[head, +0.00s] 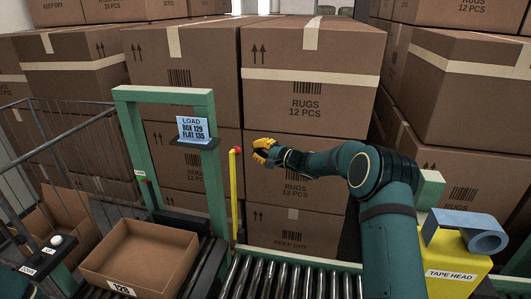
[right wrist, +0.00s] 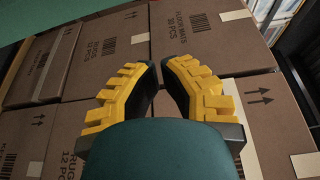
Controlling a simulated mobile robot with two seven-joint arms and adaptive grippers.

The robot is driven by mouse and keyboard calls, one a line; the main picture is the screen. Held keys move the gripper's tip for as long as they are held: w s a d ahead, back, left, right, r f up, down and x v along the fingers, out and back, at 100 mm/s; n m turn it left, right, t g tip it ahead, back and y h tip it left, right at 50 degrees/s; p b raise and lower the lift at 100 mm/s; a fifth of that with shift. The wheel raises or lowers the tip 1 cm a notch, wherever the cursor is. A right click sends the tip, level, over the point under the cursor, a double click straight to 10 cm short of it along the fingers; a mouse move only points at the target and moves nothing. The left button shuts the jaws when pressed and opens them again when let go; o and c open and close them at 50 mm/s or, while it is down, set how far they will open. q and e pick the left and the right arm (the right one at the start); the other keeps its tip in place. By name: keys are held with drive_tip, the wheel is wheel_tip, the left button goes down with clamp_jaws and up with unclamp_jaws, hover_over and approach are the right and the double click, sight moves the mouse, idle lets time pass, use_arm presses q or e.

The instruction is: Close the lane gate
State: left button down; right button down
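The yellow lane gate bar (head: 233,195) stands upright beside the roller lane, with a red knob at its top. My right gripper (head: 260,151) is just right of the bar's upper end, pointing left towards it, apart from it as far as I can tell. In the right wrist view the yellow fingers (right wrist: 159,68) have a narrow gap between them, with only cartons behind. Nothing is held. The bar does not show in that view. My left gripper is out of view.
A green frame (head: 213,165) carries a blue load sign (head: 198,130). Stacked rug cartons (head: 305,100) stand behind. Rollers (head: 290,278) run along the front; a yellow tape head (head: 455,262) is right.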

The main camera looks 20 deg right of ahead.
drive_tip(key=shift+w+a+r+b, duration=0.1)
drive_tip(key=shift+w+a+b, duration=0.1)
drive_tip(key=shift+a, duration=1)
drive_tip(key=shift+w+a+b, duration=0.1)
drive_tip(key=shift+a+b, duration=0.1)
drive_tip(key=shift+a, duration=0.95)
drive_tip(key=shift+s+a, duration=0.1)
drive_tip(key=shift+s, duration=0.05)
